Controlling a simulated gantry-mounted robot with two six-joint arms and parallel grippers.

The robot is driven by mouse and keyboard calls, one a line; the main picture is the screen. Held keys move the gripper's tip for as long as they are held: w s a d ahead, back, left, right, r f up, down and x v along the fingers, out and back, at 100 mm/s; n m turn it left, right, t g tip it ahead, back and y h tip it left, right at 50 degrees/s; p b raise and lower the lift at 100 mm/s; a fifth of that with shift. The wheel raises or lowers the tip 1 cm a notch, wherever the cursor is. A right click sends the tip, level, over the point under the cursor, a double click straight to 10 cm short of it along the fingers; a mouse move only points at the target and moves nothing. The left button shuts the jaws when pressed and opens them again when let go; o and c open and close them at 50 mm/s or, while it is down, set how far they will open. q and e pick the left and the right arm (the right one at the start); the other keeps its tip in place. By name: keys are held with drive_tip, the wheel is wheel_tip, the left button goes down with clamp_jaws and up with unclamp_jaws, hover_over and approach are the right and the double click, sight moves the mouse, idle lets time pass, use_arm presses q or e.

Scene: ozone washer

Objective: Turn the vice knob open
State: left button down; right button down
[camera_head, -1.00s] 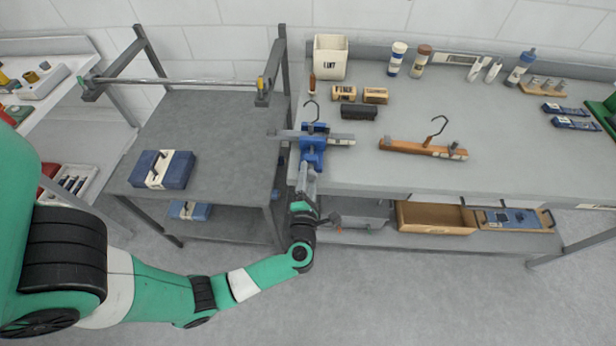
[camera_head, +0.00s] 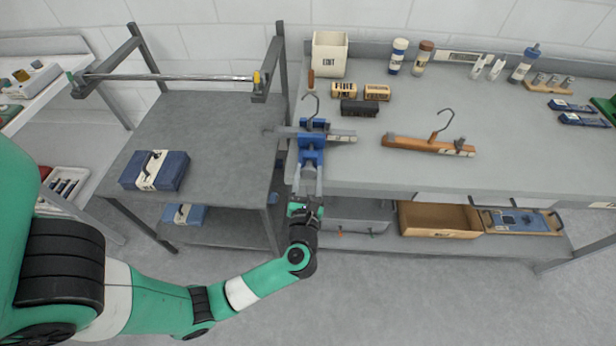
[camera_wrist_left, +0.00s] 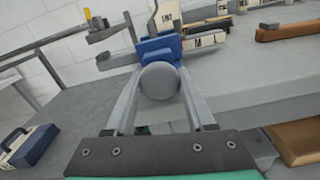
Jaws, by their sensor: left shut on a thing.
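The blue vice (camera_head: 313,140) is at the left front edge of the workbench, with a grey piece lying across its jaws. Its round grey knob (camera_wrist_left: 159,80) faces the front, and the blue vice body (camera_wrist_left: 160,48) rises behind it in the left wrist view. My left gripper (camera_head: 307,182) reaches up from below to the vice's front. In the left wrist view its two fingers (camera_wrist_left: 158,98) stand on either side of the knob, shut on it. In the head view the knob is mostly hidden by the gripper. My right gripper is not in view.
A wooden hanger (camera_head: 428,145) lies right of the vice. Small boxes (camera_head: 377,92) and a white bin (camera_head: 329,54) stand behind it. A lower side table (camera_head: 215,150) with a blue case (camera_head: 155,170) is at left. An open wooden box (camera_head: 438,220) sits below the bench.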

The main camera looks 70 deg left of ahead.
use_arm(q)
drive_tip(key=n+b, duration=0.3)
drive_tip(key=n, duration=0.2)
drive_tip(key=shift+w+f+n+b, duration=0.1)
drive_tip(key=shift+f+n+b, duration=0.1)
drive_tip(key=shift+n+b, duration=0.15)
drive_tip(key=n+b, duration=0.4)
drive_tip(key=n, duration=0.1)
drive_tip(key=shift+w+d, duration=0.1)
drive_tip(key=shift+n+b, duration=1)
drive_tip(key=shift+n, duration=0.05)
drive_tip(key=n+b, duration=0.8)
drive_tip(key=n, duration=0.1)
drive_tip(key=shift+r+b, duration=0.2)
drive_tip(key=shift+b, duration=0.2)
drive_tip(key=shift+r+n+b, duration=0.1)
drive_tip(key=shift+n+b, duration=0.6)
drive_tip(key=shift+n, duration=0.2)
drive_tip(key=shift+r+n+b, duration=0.1)
drive_tip(key=shift+n+b, duration=0.3)
drive_tip(key=shift+n, duration=0.5)
drive_tip(key=n, duration=0.2)
drive_tip(key=shift+r+n, duration=0.15)
drive_tip(key=shift+n, duration=1.75)
